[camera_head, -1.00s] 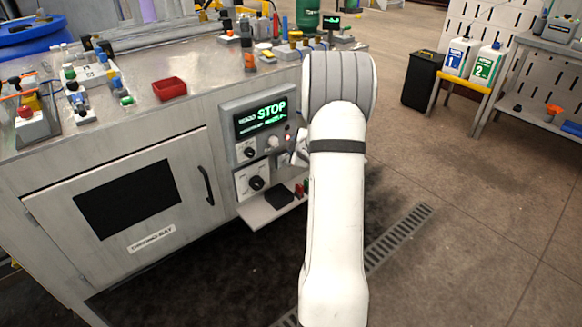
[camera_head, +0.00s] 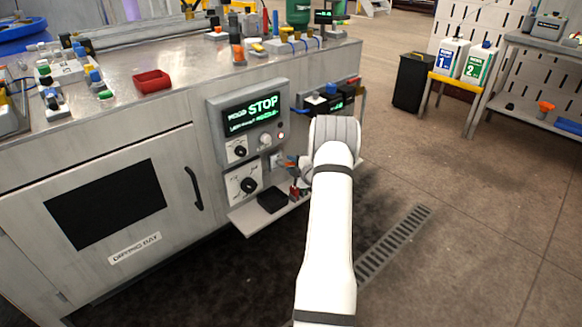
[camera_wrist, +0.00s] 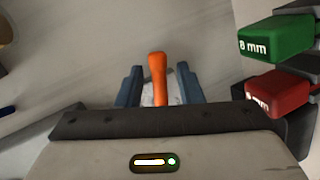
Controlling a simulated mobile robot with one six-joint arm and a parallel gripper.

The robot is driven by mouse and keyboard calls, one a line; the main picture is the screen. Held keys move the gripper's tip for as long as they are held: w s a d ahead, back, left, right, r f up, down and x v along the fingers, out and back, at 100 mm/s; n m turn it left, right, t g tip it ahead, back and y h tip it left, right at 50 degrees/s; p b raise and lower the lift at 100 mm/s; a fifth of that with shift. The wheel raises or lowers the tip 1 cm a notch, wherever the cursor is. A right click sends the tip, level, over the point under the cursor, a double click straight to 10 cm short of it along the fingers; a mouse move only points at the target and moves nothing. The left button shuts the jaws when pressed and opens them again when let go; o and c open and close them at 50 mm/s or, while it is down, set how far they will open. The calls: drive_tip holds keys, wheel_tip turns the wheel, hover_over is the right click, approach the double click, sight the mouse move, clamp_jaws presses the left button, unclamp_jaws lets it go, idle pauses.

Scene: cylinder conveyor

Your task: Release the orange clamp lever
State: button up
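The orange clamp lever (camera_wrist: 157,80) stands up in the middle of the wrist view. My gripper (camera_wrist: 158,88) is open. One blue-grey finger is on each side of the lever, with a visible gap on both sides. The lower end of the lever is hidden behind the body of my gripper. In the head view my gripper (camera_head: 288,164) is small and partly hidden by my white arm. It is at the right end of the cabinet's control panel, just above a small shelf.
A green block (camera_wrist: 276,36) and a red block (camera_wrist: 277,92), with mm markings, are close on the right in the wrist view. The control panel (camera_head: 214,140) shows STOP. A small shelf (camera_head: 244,222) juts out below. Open floor lies to the right.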

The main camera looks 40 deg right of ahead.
drive_tip(key=shift+w+f, duration=0.1)
drive_tip(key=shift+w, duration=0.3)
drive_tip(key=shift+c, duration=0.4)
clamp_jaws()
drive_tip(key=shift+f+b, duration=0.1)
drive_tip(key=shift+b, duration=0.5)
drive_tip(key=n+b, duration=0.1)
drive_tip(key=b, duration=0.1)
drive_tip(key=shift+d+h+b, duration=0.1)
drive_tip(key=shift+h+b, duration=0.2)
drive_tip(key=shift+b, duration=0.1)
drive_tip(key=r+n+b, duration=0.1)
drive_tip(key=b, duration=0.2)
drive_tip(key=shift+h, duration=0.3)
drive_tip(key=shift+r+n+b, duration=0.3)
drive_tip(key=shift+n+b, duration=0.1)
